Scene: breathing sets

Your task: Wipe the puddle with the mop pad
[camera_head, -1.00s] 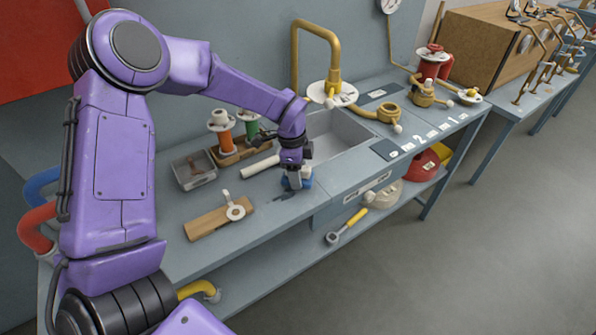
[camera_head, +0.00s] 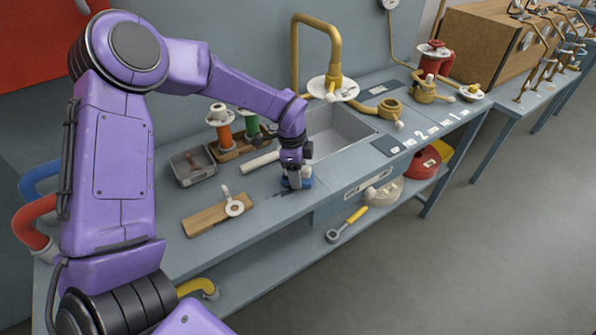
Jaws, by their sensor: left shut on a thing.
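My left gripper (camera_head: 296,178) points down at the bench top, just in front of the sink. It is shut on the mop pad (camera_head: 307,182), a small blue thing mostly hidden behind the fingers. The pad is low at the bench surface; I cannot tell how firmly it touches. The puddle (camera_head: 277,195) shows as a small dark patch on the grey bench, just left of the gripper; part of it may be hidden. My right gripper is not in view.
The sink (camera_head: 345,137) lies behind the gripper. A white cylinder (camera_head: 260,164), a wooden board with a white-handled piece (camera_head: 217,216) and a grey tray (camera_head: 193,167) lie to the left. A brass tap (camera_head: 334,50) rises behind. The bench's front edge is close.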

